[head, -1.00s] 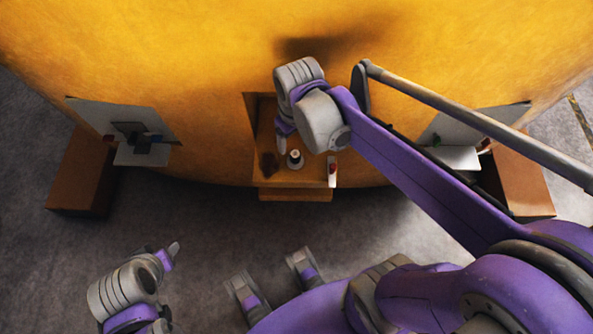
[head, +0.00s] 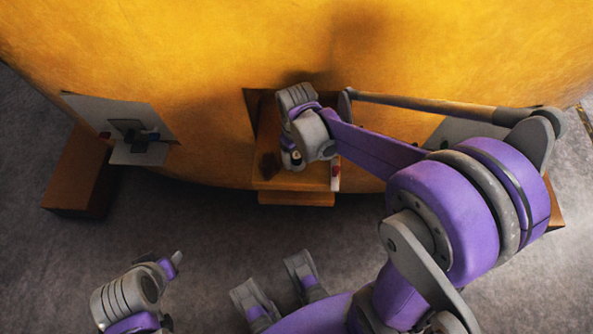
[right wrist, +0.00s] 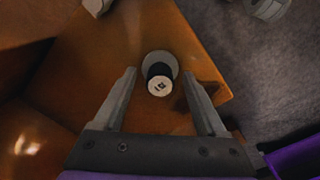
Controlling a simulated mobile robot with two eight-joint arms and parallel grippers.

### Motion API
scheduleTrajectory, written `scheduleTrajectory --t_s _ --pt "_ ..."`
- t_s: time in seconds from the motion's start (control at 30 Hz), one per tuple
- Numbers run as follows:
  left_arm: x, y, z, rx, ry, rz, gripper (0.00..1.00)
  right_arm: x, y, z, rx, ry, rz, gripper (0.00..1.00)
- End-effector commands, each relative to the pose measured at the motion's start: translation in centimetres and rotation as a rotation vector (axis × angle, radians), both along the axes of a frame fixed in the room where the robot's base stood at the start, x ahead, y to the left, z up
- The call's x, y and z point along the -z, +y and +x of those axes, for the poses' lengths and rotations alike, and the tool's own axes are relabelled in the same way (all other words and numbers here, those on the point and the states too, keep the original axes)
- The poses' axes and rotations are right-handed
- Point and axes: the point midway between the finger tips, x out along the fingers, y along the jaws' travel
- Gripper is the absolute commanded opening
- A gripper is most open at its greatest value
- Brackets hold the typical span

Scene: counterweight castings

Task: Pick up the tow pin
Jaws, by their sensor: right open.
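The tow pin, a short dark cylinder with a pale round top (right wrist: 160,84) on a grey round base, stands in the brown recess of the orange casting. In the head view only a bit of the pin (head: 297,155) shows beside my right gripper (head: 291,160). In the right wrist view my right gripper (right wrist: 158,73) is open, with one finger on each side of the pin in the picture. Both fingers look apart from it. My left gripper (head: 177,260) is low at the left, far from the pin; its jaw opening is unclear.
The recess (head: 265,184) has side walls and a front ledge. A red-and-white item (head: 335,178) sits at its right front corner. A brown box (head: 75,185) and a grey plate with a dark holder (head: 130,130) stand at left. The floor between is clear.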

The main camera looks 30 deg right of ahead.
Motion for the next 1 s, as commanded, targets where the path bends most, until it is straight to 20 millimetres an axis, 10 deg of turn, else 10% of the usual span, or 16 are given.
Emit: scheduleTrajectory --t_s 0.33,0.73,1.0 --pt "0.25 0.00 -0.01 0.000 0.001 0.000 0.50 1.03 0.02 -0.01 0.000 0.000 0.000 0.74" --pt "0.25 0.00 -0.01 0.000 0.001 0.000 0.50 1.00 0.01 -0.02 0.000 0.000 0.000 0.02" --pt "0.25 0.00 -0.01 0.000 0.001 0.000 0.50 1.00 0.01 -0.01 0.000 0.000 0.000 0.00"
